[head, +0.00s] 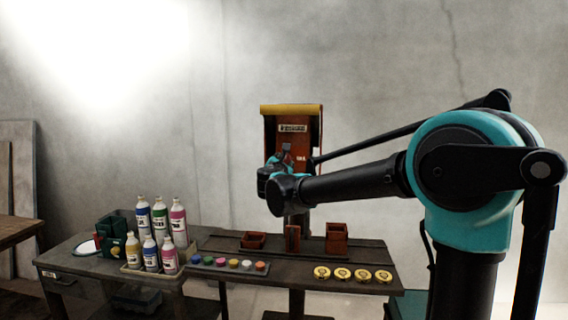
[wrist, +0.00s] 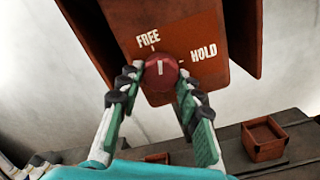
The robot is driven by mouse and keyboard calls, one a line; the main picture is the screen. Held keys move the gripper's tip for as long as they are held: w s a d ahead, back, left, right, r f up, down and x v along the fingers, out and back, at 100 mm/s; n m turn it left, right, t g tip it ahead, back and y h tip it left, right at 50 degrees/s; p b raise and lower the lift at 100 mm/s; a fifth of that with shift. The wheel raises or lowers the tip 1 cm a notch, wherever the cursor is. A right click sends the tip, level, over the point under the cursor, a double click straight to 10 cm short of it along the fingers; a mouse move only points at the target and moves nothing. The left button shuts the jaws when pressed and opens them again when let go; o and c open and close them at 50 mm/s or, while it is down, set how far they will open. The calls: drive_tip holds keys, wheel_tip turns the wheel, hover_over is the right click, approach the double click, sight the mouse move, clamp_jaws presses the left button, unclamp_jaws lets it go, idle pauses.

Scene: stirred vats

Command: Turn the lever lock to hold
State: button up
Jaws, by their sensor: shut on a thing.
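The lever lock shows in the wrist view as a round dark red knob (wrist: 161,73) with a pale pointer line. It sits on a rust-red panel (wrist: 205,70) lettered FREE at upper left and HOLD at right. The pointer stands about upright in the picture, closer to the FREE mark than to HOLD. My gripper (wrist: 158,86) has one finger on each side of the knob and is shut on it. In the head view the rust-red housing (head: 311,135) has a yellow top, and my arm's end hides the knob there.
Below stand rust-red open boxes (head: 337,238) on a dark bench (head: 215,241). Gold discs (head: 342,274) line its front right. Bottles (head: 160,218) and a row of coloured caps (head: 233,264) are at left. The wall behind is bare.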

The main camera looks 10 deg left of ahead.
drive_tip(key=shift+a+r+m, duration=0.1)
drive_tip(key=shift+m, duration=3.45)
drive_tip(key=shift+r+m, duration=0.1)
drive_tip(key=shift+m, duration=3.75)
drive_tip(key=o, duration=1.2)
drive_tip(key=shift+c, duration=0.2)
drive_tip(key=s, duration=1.2)
drive_tip(key=shift+a, duration=0.2)
